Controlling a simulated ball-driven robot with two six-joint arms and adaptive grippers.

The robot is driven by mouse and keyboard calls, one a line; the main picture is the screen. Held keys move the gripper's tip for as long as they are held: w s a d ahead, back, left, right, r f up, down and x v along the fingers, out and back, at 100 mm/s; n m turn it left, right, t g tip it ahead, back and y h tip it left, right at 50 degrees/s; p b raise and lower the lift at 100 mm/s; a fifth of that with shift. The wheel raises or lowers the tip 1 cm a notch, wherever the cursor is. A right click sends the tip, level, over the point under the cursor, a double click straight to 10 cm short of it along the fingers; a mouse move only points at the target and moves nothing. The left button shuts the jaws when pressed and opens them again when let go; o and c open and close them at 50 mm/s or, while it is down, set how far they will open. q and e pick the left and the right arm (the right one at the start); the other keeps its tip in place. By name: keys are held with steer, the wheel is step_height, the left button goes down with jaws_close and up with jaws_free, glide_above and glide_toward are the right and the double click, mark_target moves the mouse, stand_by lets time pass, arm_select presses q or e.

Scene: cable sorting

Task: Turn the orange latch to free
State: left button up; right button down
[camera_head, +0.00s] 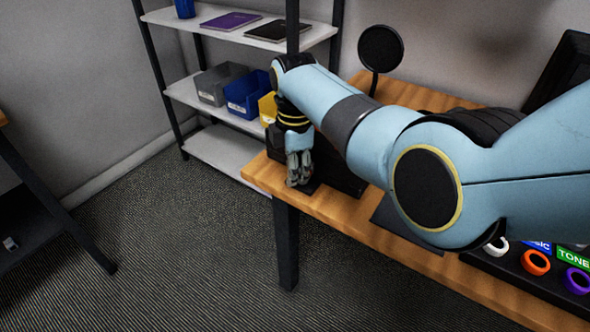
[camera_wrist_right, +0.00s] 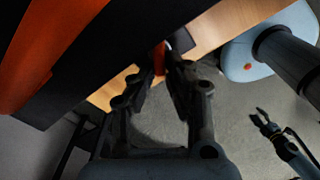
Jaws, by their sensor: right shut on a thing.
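The orange latch (camera_wrist_right: 158,60) shows as a small orange piece between the fingertips in the right wrist view, mostly covered by them. My right gripper (camera_wrist_right: 164,68) is shut on it. In the head view my right gripper (camera_head: 298,180) points down at the left end of the wooden desk, beside a dark device (camera_head: 340,178); the latch is hidden there. How far the latch is turned cannot be told. My left gripper (camera_wrist_right: 268,124) hangs small and dark over the floor in the right wrist view; its opening is unclear.
The wooden desk (camera_head: 262,178) carries a round black disc on a stand (camera_head: 380,48) and a dark tray (camera_head: 520,268) with coloured rings at right. A shelf (camera_head: 225,152) with bins stands behind. A broad orange strip (camera_wrist_right: 45,40) crosses the wrist view. Floor in front is clear.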

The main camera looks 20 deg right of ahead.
steer(key=shift+w+r+m+p, duration=0.1)
steer(key=shift+r+m+p, duration=0.1)
steer(key=shift+m+p, duration=0.5)
steer(key=shift+w+m, duration=0.1)
steer(key=shift+m, duration=0.6)
steer(key=m, duration=0.2)
steer(key=shift+w+f+m+p, duration=0.2)
steer(key=shift+w+m+p, duration=0.05)
steer(key=shift+m+p, duration=0.15)
steer(key=c, duration=1.4)
jaws_free()
steer(key=shift+o, duration=0.2)
steer(key=shift+d, duration=0.1)
